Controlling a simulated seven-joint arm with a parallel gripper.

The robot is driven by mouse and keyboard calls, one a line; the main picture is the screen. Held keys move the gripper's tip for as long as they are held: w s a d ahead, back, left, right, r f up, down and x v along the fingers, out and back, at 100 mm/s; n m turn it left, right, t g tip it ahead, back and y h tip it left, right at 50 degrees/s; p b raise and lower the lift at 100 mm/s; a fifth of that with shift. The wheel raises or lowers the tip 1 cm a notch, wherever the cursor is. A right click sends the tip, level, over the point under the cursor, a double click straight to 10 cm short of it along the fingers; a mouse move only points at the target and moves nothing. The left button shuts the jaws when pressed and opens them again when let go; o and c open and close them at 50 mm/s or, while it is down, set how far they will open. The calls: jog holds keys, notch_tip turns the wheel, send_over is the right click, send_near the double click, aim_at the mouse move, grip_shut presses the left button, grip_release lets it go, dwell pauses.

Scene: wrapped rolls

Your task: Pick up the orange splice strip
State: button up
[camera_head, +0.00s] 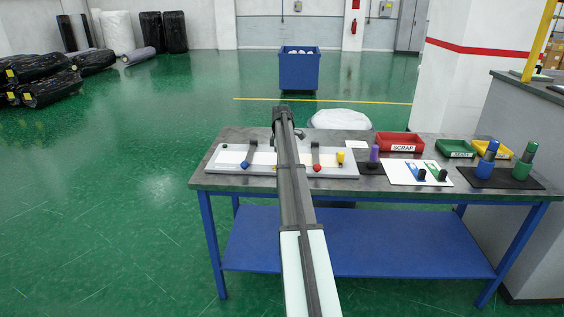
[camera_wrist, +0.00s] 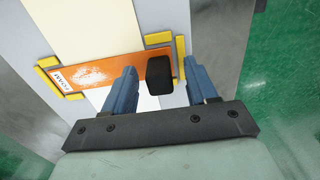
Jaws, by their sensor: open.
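The orange splice strip (camera_wrist: 98,74) lies flat on a pale surface in the wrist view, with a white printed label at its left end. Yellow corner pieces (camera_wrist: 49,64) sit at its edges. A black knob (camera_wrist: 160,76) stands up at the strip's right part. My gripper (camera_wrist: 162,68) is open, its two blue fingers spread to the left and right of the knob with gaps on both sides. I cannot tell how far above the strip the fingertips are. In the head view my arm hides the strip.
A white board (camera_head: 340,171) with dark clamps and coloured knobs lies on the table (camera_head: 375,185). To its right are a red scrap tray (camera_head: 400,148), a white card (camera_head: 397,176) with blue and green strips, and blue (camera_head: 486,168) and green (camera_head: 524,165) hand tools.

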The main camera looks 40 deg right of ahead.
grip_shut()
dwell(0.5)
jog(key=shift+r, duration=0.1)
